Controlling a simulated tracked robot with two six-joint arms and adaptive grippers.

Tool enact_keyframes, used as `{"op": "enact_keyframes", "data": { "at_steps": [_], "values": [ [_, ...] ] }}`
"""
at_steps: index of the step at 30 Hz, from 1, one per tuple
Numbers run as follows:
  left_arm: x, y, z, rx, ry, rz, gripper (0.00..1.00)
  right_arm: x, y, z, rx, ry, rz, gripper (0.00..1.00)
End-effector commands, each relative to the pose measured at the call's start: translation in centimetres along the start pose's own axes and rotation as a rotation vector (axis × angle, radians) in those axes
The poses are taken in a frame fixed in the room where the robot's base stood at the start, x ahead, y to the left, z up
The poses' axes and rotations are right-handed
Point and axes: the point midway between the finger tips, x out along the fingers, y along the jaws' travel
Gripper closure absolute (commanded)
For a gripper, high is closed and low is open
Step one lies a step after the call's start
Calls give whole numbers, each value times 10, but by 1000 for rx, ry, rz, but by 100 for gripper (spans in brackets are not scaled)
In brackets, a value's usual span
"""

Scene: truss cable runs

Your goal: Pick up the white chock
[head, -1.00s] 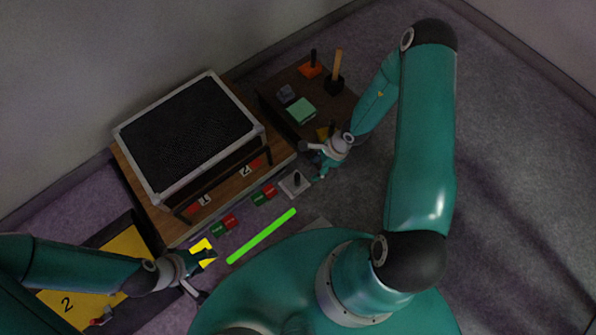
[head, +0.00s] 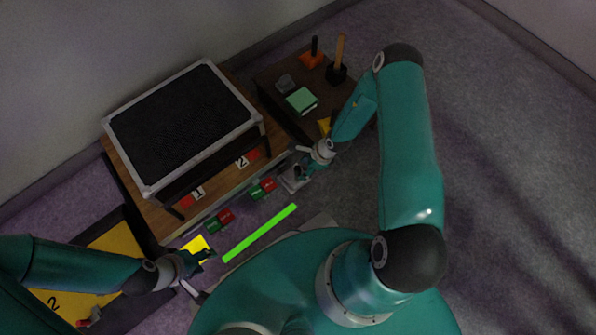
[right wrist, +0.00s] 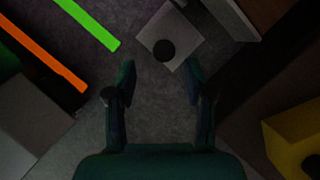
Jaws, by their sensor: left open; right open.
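The white chock (right wrist: 182,27), a pale square block with a black round knob (right wrist: 164,50) on top, lies on the floor. In the right wrist view it is just beyond my open fingertips, a little right of centre. In the head view the white chock (head: 288,186) sits by the low table's front corner, partly hidden by my right gripper (head: 302,164). My right gripper is open and empty, with its fingertips (right wrist: 160,72) short of the block. My left gripper (head: 203,274) is open and empty near a yellow piece (head: 197,246) at lower left.
A wooden table (head: 150,217) bears a black mesh-topped case (head: 182,125). Red-green blocks (head: 219,220) (head: 263,188) lie along its front. A green bar (head: 260,233) lies on the floor. A dark side table (head: 270,83) holds several handled pieces. Floor to the right is clear.

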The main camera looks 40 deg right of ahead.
Motion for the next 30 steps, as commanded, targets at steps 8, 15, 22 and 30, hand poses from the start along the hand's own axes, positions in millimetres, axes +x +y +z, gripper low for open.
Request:
{"op": "enact_keyframes", "data": {
  "at_steps": [8,15,22,30],
  "values": [
    [23,-8,0,0,0,0,51,36,-6,9,-3,-1,0,47],
    [28,-10,0,0,0,0,51,51,-6,9,0,1,-1,47],
    [27,-10,0,0,0,0,51,50,-6,9,1,1,-1,60],
    [27,-10,0,0,0,0,51,49,-6,9,1,1,-1,100]
  ]
}}
